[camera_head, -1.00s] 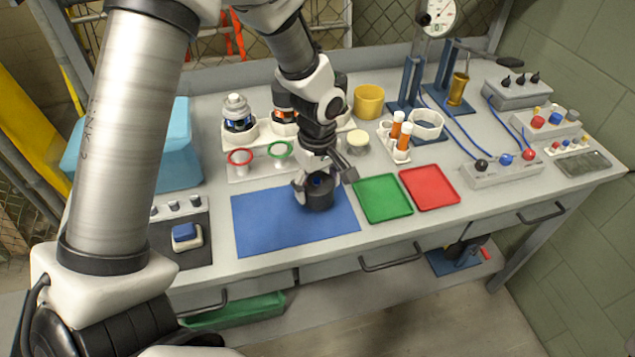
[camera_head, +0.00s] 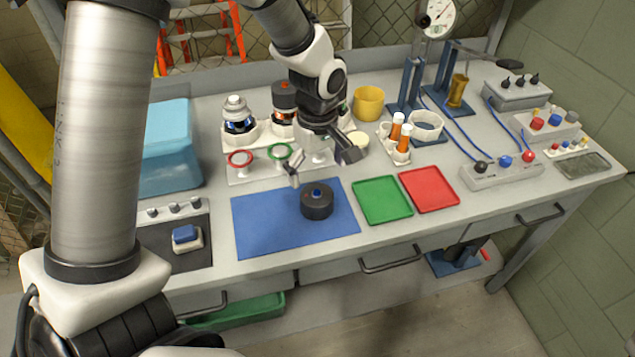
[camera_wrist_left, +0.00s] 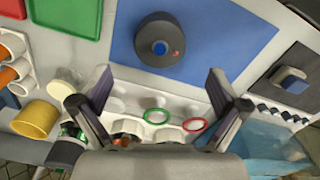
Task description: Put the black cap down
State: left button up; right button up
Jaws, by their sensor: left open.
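The black cap (camera_head: 317,203) is a dark round disc with a blue centre. It sits on the blue mat (camera_head: 262,222), right of the mat's middle. It also shows in the left wrist view (camera_wrist_left: 159,52), top up, with a small red mark beside the blue centre. My left gripper (camera_head: 322,168) is open and empty, above and behind the cap. In the left wrist view its two fingers (camera_wrist_left: 160,88) are spread wide, and the cap lies beyond them, apart from both. My right gripper does not show.
A green tray (camera_head: 382,200) and a red tray (camera_head: 429,189) lie right of the mat.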

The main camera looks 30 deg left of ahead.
aim_at(318, 193)
pick_arm(q)
notch_tip(318, 193, up, 8)
jog(key=shift+f, duration=0.15)
dwell(0.4)
